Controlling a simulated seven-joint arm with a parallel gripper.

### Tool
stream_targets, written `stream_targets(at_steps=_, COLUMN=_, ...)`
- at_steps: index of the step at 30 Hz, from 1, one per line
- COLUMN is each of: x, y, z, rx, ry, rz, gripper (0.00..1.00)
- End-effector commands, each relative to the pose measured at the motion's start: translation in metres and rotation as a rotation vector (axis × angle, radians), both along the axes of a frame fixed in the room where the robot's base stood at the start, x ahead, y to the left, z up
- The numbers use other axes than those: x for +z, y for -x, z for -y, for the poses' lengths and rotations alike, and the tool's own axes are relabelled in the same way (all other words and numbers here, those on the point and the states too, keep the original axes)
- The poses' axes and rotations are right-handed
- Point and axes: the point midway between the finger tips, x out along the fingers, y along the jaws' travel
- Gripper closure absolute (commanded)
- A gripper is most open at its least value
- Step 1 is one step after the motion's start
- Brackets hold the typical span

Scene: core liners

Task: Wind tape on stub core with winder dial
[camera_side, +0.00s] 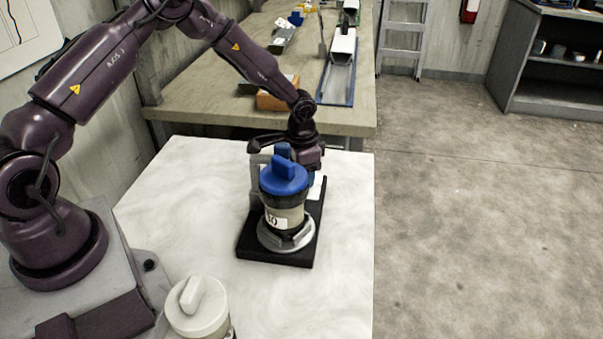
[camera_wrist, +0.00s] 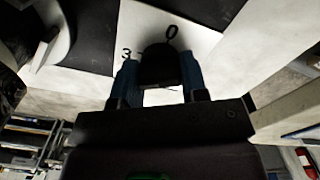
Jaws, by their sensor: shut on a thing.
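The stub core (camera_side: 285,215) is a pale cylinder with a blue cap and a black-on-white label. It stands upright in a grey ring on the black base (camera_side: 262,252) of the winder. The winder dial (camera_wrist: 195,40) shows in the wrist view as a white face with "0" and "3" marked, with a dark knob (camera_wrist: 158,62) on it. My gripper (camera_wrist: 160,75) has its blue fingers on either side of this knob and is shut on it. In the side view the gripper (camera_side: 313,178) is behind the blue cap, which hides the knob. I cannot make out the tape.
A white-capped cylinder (camera_side: 197,305) stands at the front left of the white table (camera_side: 190,190). A grey post (camera_side: 256,180) rises beside the core. A workbench (camera_side: 210,90) with an orange-brown box (camera_side: 278,98) lies behind. The table left of the winder is clear.

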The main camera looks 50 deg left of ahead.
Motion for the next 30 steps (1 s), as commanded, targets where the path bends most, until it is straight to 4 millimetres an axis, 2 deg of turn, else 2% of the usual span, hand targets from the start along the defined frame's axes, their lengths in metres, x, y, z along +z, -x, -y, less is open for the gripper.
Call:
stream_targets(at_steps=18, x=0.0011, y=0.0001, z=-0.0005, rx=-0.387, ry=-0.003, rz=-0.001, gripper=0.83)
stream_targets(at_steps=30, x=0.0013, y=0.0000, z=-0.0003, rx=-0.516, ry=-0.002, rz=-0.001, gripper=0.83)
